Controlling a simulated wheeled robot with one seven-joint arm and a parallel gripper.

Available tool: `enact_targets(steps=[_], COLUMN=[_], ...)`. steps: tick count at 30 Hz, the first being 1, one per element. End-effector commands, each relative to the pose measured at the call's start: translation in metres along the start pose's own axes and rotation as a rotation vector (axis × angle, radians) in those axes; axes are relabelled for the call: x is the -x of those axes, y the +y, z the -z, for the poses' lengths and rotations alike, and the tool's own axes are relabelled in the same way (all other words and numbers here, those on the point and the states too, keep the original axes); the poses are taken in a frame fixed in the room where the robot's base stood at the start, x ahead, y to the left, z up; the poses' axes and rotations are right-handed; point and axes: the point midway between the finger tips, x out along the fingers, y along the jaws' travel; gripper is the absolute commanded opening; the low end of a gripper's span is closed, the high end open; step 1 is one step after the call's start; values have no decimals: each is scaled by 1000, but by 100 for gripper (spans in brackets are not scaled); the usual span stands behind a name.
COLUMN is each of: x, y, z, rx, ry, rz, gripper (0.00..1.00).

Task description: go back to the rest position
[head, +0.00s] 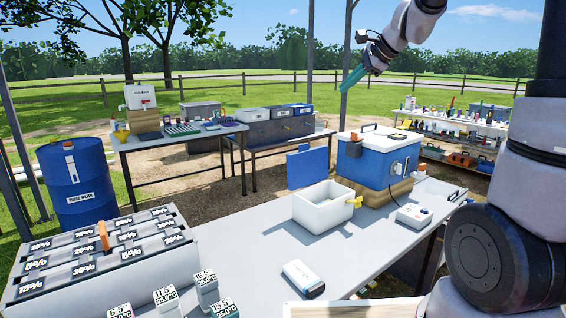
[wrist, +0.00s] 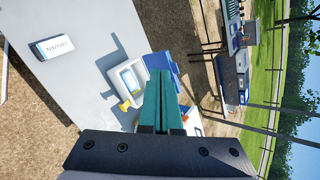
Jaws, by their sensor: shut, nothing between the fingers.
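My gripper (head: 354,77) is raised in the air above the table, over the blue and white cooler box, at the top of the head view. Its teal fingers point down and to the left. In the wrist view the two fingers of my gripper (wrist: 162,100) lie together with nothing between them. The arm comes in from the upper right of the head view. No object touches the gripper.
Below are a grey table (head: 240,265), a white basin (head: 322,206), a blue cooler (head: 378,158), a white device (head: 303,279) and a percent-labelled rack (head: 100,255). A blue barrel (head: 78,180) stands left. A laden shelf (head: 455,128) stands right. Air around the gripper is clear.

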Motion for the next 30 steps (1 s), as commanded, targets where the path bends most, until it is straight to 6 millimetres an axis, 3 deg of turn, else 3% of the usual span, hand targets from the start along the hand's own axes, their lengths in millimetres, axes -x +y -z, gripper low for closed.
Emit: enact_targets(steps=[1, 6, 12, 15, 21, 30], x=[23, 84, 136, 152, 166, 167], y=[16, 79, 158, 188, 218, 221], z=[-11, -31, -38, -36, -30, -29], rx=[96, 435, 807, 945, 1082, 1095], ry=[15, 84, 182, 226, 273, 277], rz=[-8, -70, -163, -208, -262, -269], gripper=[0, 0, 0, 0, 0, 0])
